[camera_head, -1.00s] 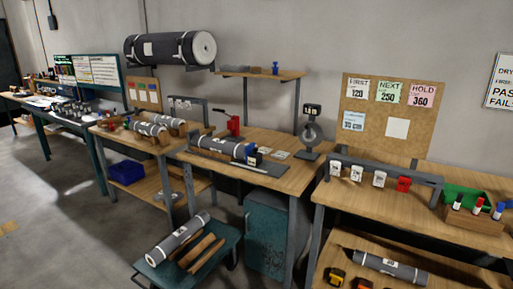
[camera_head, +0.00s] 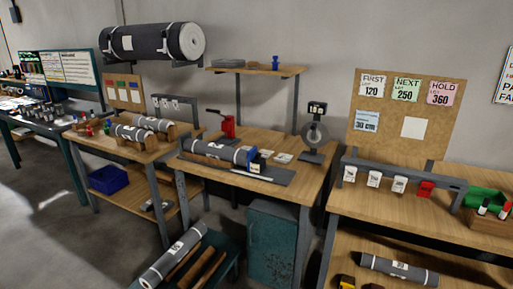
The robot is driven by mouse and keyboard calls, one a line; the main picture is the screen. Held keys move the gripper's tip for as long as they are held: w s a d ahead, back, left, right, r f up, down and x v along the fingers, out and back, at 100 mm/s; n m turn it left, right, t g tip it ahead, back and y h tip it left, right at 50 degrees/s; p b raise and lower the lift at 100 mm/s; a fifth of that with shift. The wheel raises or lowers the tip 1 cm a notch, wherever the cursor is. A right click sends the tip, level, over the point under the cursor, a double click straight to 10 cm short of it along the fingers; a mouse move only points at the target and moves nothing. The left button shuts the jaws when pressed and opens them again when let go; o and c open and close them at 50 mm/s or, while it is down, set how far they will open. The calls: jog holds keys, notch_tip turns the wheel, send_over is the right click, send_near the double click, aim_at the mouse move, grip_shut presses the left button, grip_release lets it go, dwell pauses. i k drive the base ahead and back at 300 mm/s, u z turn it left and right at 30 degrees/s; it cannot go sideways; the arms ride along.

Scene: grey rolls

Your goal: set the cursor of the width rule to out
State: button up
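On the middle bench, a dark flat strip (camera_head: 228,170) runs along the front edge beside a grey roll (camera_head: 215,150); it looks like the width rule, but its marks are too small to read. A blue and white piece (camera_head: 254,161) stands near the right end of the roll and may be the cursor; its exact setting cannot be told. My gripper is not in view.
The middle bench (camera_head: 308,186) also carries a red press (camera_head: 228,125) and a dial stand (camera_head: 315,135). A teal cabinet (camera_head: 272,240) stands below. A low cart with rolls (camera_head: 175,255) stands in front. Open floor (camera_head: 60,230) lies at left.

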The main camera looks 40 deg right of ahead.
aim_at(255, 164)
jog(key=z, duration=0.05)
jog(key=i, duration=1.1)
jog(key=u, duration=0.35)
